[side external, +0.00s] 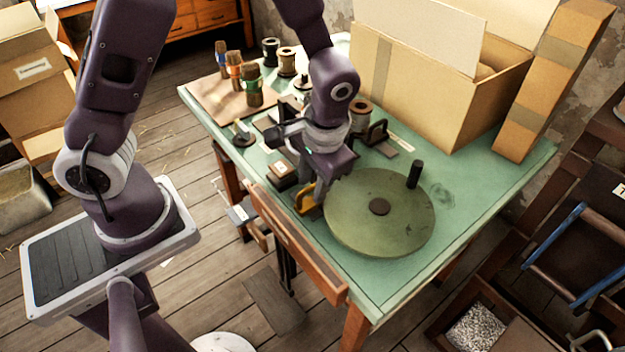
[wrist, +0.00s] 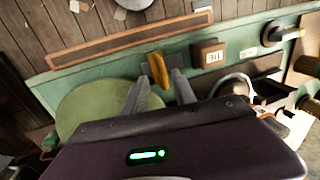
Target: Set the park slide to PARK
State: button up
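A yellow piece (side external: 306,198), which looks like the park slide's handle, stands at the table's front edge just left of the green handwheel (side external: 350,215). My gripper (side external: 311,196) points down at it from above. In the wrist view the yellow piece (wrist: 158,70) shows between the two fingertips of my gripper (wrist: 160,77), which are apart, with a finger on each side. I cannot tell whether either finger touches it. The handwheel (wrist: 95,112) lies left of the fingers there. No PARK marking is readable.
The wheel's dark upright knob (side external: 414,174) stands on its far right side. A small block with a label (side external: 282,172) sits left of my gripper, and spools (side external: 287,61) and brushes stand at the back left. A large cardboard box (side external: 430,85) fills the back right.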

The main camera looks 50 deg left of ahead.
notch_tip(320, 180, up, 7)
jog(key=d, duration=0.1)
jog(key=s+a+r+t+h, duration=0.1)
jog(key=s+a+r+t, duration=0.1)
jog(key=s+r, duration=0.5)
jog(key=s+a+r+t+h, duration=0.1)
jog(key=s+a+r+t, duration=0.1)
jog(key=s+r, duration=0.4)
jog(key=shift+s+a+r+t, duration=0.25)
jog(key=shift+s+r+t, duration=0.15)
jog(key=shift+s+t, duration=0.35)
jog(key=shift+w, duration=0.15)
dwell(0.8)
